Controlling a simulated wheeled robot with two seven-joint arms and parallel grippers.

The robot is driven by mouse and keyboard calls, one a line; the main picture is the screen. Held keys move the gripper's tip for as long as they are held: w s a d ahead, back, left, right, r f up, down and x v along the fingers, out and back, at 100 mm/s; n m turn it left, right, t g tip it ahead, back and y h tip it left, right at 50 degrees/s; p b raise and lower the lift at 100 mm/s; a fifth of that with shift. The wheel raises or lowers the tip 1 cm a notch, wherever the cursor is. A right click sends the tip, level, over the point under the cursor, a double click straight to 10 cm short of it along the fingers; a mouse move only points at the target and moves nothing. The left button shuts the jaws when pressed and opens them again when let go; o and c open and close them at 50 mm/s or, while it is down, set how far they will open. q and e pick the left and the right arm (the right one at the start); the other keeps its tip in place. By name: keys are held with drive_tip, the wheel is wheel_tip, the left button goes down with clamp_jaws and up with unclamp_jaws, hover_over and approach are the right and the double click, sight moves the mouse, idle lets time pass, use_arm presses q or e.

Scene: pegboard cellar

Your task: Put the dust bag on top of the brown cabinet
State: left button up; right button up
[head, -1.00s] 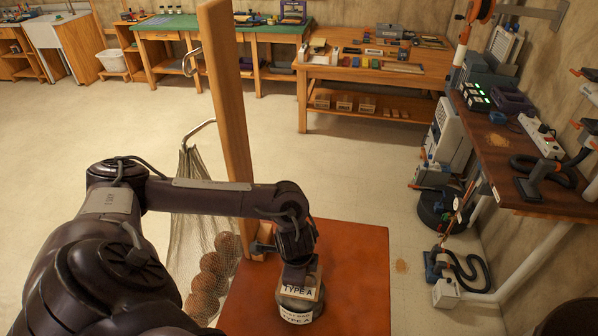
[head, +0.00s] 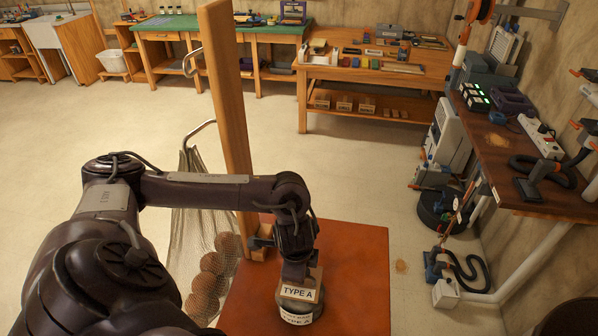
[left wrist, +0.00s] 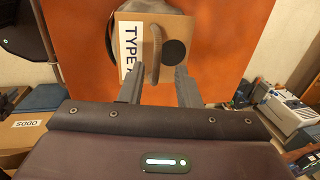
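The dust bag (head: 300,306) is a rounded grey bag with a cardboard collar plate marked TYPE A. It rests on the red-brown top of the brown cabinet (head: 355,275), towards its front middle. In the left wrist view the collar plate (left wrist: 179,27) shows a looped tab and a dark round spot; the cabinet top (left wrist: 225,50) lies behind it. My left gripper (head: 297,272) is just above the bag. Its fingers (left wrist: 158,76) are apart in the left wrist view, with the tab's end between them and gaps on both sides. My right gripper is not in view.
A wooden post (head: 229,130) stands at the cabinet's back left, beside a net of brown balls (head: 207,285). A dark-topped bench (head: 515,160) with tools is at the right. Vacuum parts (head: 455,275) lie on the floor right of the cabinet.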

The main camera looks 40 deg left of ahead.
use_arm(q)
drive_tip(key=a+p+v, duration=0.1)
drive_tip(key=p+v, duration=0.3)
drive_tip(key=v, duration=0.5)
drive_tip(key=shift+d, duration=0.5)
